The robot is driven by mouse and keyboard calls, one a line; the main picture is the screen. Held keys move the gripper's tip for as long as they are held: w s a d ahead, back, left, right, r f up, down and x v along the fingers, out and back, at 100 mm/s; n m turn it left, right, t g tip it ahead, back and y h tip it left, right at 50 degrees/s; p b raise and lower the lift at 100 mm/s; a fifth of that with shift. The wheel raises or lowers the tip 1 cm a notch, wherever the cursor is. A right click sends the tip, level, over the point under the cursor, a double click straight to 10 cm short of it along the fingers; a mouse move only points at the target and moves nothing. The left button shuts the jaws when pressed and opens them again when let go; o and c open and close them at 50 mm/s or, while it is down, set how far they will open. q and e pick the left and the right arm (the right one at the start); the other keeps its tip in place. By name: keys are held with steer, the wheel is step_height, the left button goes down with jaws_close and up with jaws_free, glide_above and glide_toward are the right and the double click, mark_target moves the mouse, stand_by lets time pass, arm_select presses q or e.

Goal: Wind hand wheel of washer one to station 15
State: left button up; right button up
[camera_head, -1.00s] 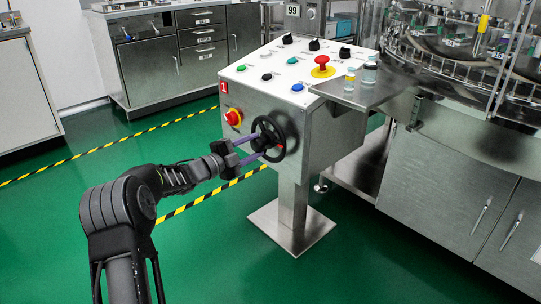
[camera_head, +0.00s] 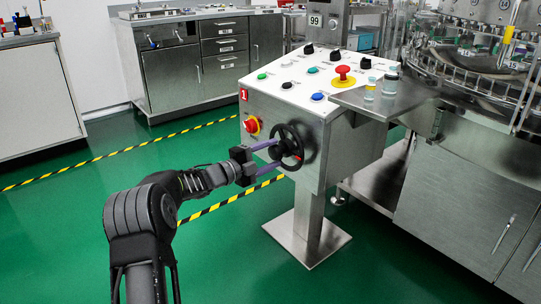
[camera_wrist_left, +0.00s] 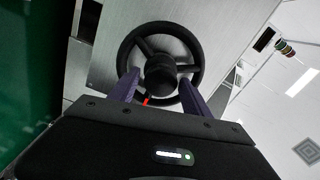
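The black hand wheel (camera_head: 300,136) is on the front of the washer control box (camera_head: 270,107), which carries a red label 1. A small red mark shows low on the wheel, at the hub's lower right. My left gripper (camera_head: 273,156) reaches the wheel from the left, its two purple fingers apart. In the left wrist view the wheel (camera_wrist_left: 138,46) is straight ahead, and the open fingers (camera_wrist_left: 158,92) stand either side of its hub (camera_wrist_left: 160,75). A gap shows on both sides of the hub; whether the fingertips touch the rim or spokes, I cannot tell. My right gripper is out of view.
Small vials (camera_head: 390,84) stand on a side shelf. The washer carousel (camera_head: 470,70) bears number plates, including 14 and 15. A display (camera_head: 315,20) reads 99.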

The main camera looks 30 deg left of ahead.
arm_select(q)
steer(key=shift+o, duration=0.5)
steer(key=shift+s+a, duration=0.1)
steer(key=shift+s, duration=0.05)
steer(key=p+v, duration=0.2)
steer(key=v, duration=0.5)
steer(key=shift+s, duration=0.25)
